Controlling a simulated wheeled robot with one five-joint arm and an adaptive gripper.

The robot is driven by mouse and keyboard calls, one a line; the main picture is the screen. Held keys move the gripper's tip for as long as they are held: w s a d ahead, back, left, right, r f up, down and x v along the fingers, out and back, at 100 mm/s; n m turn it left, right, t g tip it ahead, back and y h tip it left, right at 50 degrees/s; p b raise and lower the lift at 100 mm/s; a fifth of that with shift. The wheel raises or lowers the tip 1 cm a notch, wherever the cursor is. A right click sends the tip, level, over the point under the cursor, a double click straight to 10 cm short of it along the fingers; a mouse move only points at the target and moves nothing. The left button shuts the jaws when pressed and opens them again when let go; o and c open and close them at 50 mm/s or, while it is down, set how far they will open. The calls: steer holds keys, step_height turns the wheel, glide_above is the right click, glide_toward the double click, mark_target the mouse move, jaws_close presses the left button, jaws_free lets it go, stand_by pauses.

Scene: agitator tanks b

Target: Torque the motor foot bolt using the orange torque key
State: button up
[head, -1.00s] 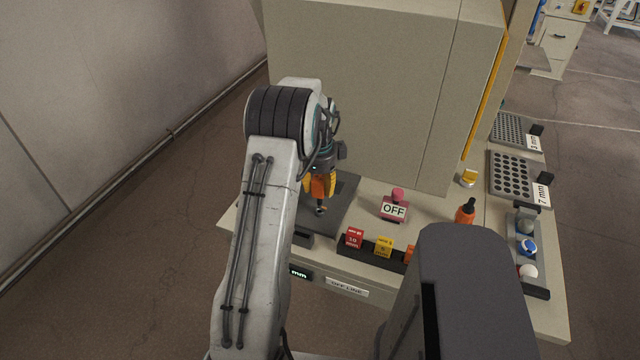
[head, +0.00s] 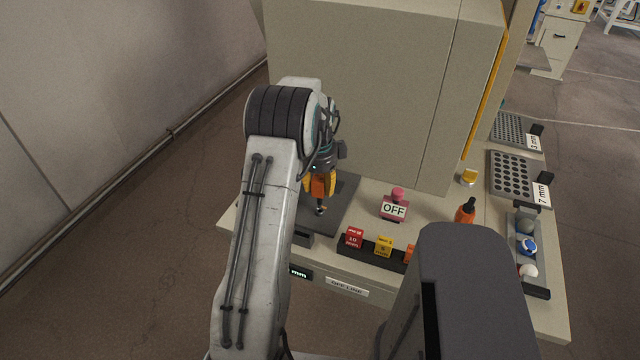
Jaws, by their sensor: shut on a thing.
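My gripper (head: 320,194), with orange-yellow fingers, points down over a dark plate (head: 343,200) at the left end of the bench. It is shut on a small dark thing (head: 320,209) with a light spot; too little shows to tell what it is. Whether this thing touches the plate is unclear. An orange block (head: 410,254) sits at the right end of a dark rack, partly hidden by my grey body part; I cannot tell if it is the torque key. No motor foot bolt can be made out.
A red block (head: 354,238) and a yellow block (head: 383,246) share the rack. An OFF sign (head: 394,209) and an orange bottle (head: 465,211) stand behind. A tall beige cabinet (head: 370,90) rises close behind my gripper. Hole trays (head: 512,175) lie at the right.

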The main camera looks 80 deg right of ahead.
steer(key=shift+f+b, duration=0.9)
steer(key=shift+f, duration=0.25)
stand_by(0.4)
steer(key=shift+m+b, duration=0.4)
steer(key=shift+m, duration=0.9)
stand_by(0.5)
steer(key=shift+n, duration=0.3)
steer(key=shift+r, duration=0.25)
steer(key=shift+r+p, duration=0.35)
steer(key=shift+p, duration=0.05)
steer(key=shift+r+p, duration=0.7)
steer(key=shift+r, duration=0.3)
steer(key=shift+r+p, duration=1.45)
steer(key=shift+r, duration=0.5)
